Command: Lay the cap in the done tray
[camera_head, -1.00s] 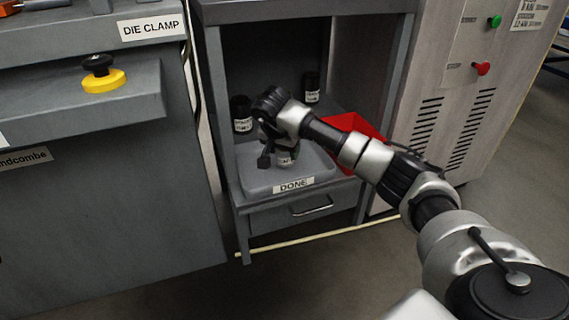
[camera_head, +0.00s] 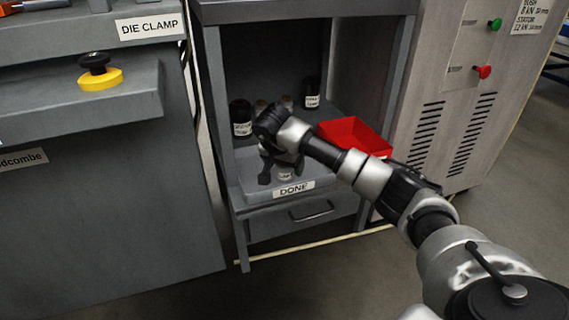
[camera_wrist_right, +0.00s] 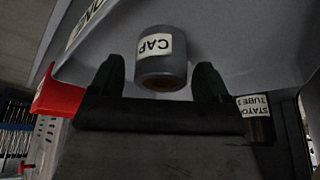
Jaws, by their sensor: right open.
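The cap (camera_wrist_right: 160,62) is a short grey cylinder with a white CAP label and a brownish open end. It stands against the grey surface of the done tray (camera_wrist_right: 250,50), between the two dark fingers of my right gripper (camera_wrist_right: 161,78), which are open with a gap on each side. In the head view the right gripper (camera_head: 281,171) is low over the done tray (camera_head: 252,186), which has a DONE label on its front. Only a small part of the cap (camera_head: 286,174) shows there; the gripper hides the rest. My left gripper is not in view.
A red bin (camera_head: 356,133) stands right of the tray. Dark labelled containers (camera_head: 241,117) and (camera_head: 312,92) stand behind, with smaller brownish ones between them. The cabinet's side walls and top enclose the shelf. A labelled tube (camera_wrist_right: 254,107) shows in the wrist view.

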